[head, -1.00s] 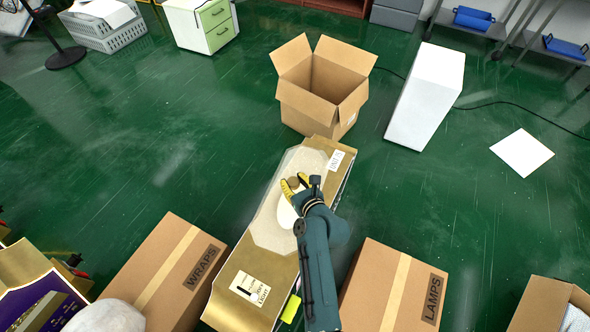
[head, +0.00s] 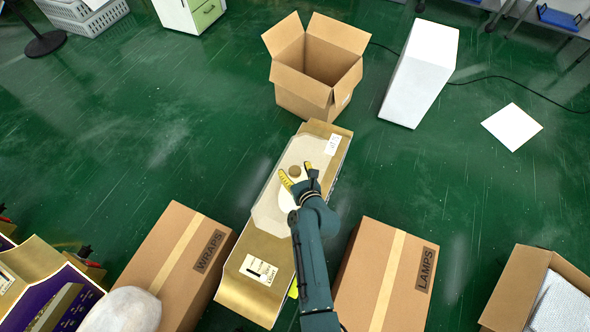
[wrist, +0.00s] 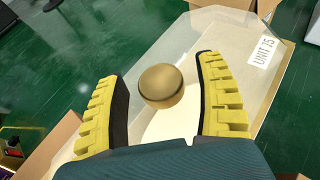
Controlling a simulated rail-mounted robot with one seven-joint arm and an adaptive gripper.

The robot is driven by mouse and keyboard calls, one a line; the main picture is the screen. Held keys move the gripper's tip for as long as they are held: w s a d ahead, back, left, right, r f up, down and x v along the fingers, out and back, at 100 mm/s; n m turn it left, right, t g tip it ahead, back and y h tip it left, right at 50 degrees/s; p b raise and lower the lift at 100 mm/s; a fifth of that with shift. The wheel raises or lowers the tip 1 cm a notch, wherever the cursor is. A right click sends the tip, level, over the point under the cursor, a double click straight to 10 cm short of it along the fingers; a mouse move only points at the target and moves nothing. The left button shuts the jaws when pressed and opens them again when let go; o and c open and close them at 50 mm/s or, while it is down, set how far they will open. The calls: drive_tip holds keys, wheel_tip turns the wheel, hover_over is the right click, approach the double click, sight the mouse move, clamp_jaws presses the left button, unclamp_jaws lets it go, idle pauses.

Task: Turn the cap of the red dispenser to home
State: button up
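A round brown-gold cap (head: 295,171) sits over a pale area on top of a long gold dispenser unit (head: 249,300). In the wrist view my gripper (wrist: 158,70) has one finger on each side of the cap, with a visible gap on both sides. The cap's underside is hidden. I cannot make out red on this unit.
Closed cartons marked WRAPS (head: 172,265) and LAMPS (head: 390,280) flank the unit's near end. An open carton (head: 312,95) stands beyond its far end. A white block (head: 421,75) stands to the right. A purple-and-gold unit (head: 50,300) is at lower left.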

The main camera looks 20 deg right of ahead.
drive_tip(key=v, duration=1.2)
idle(0.3)
